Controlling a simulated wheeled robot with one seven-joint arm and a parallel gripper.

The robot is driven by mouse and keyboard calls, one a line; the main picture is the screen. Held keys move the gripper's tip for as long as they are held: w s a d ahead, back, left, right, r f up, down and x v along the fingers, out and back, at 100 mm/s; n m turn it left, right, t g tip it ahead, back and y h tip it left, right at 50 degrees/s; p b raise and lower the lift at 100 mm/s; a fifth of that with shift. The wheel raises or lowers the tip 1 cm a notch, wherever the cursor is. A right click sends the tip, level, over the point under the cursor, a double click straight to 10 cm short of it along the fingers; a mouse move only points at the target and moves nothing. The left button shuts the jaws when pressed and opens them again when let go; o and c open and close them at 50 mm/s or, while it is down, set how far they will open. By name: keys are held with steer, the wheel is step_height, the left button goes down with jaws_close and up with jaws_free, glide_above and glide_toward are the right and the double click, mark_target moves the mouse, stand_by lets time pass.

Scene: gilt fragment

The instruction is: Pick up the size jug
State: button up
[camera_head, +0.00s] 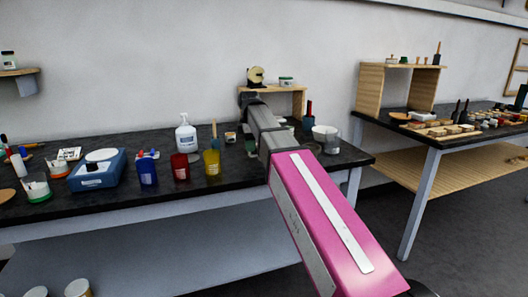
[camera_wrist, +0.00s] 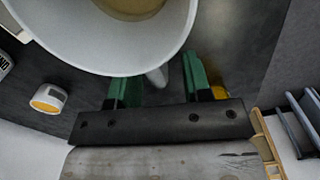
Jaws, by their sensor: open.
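A large white jug (camera_wrist: 150,62) with a tan inside fills the top of the wrist view, cut off by the frame edge. A pale handle-like part (camera_wrist: 157,78) sticks out from under its rim toward my gripper. My gripper (camera_wrist: 156,82) is open, with one green finger on either side of that part. Whether the fingers touch it I cannot tell. In the head view my arm hides much of the area around the gripper. A white vessel (camera_head: 323,131) shows right of my arm there; I cannot tell if it is the same jug.
In the wrist view, a small white jar (camera_wrist: 48,98) stands at the left and a yellow thing (camera_wrist: 219,92) lies beside the right finger. In the head view, a pump bottle (camera_head: 186,138), blue, red and yellow cups and a blue device (camera_head: 98,174) stand on the dark bench (camera_head: 110,207).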

step_height(320, 180, down, 2)
steer(key=shift+f, duration=0.1)
steer(key=shift+c, duration=0.3)
jaws_close()
steer(key=shift+r, duration=0.25)
steer(key=shift+r, duration=1.55)
steer(key=shift+s+a+r, duration=0.1)
steer(key=shift+r, duration=0.25)
steer(key=s+a+r, duration=0.6)
steer(key=s+a, duration=0.1)
steer(key=a, duration=0.1)
steer(key=shift+a+r, duration=0.35)
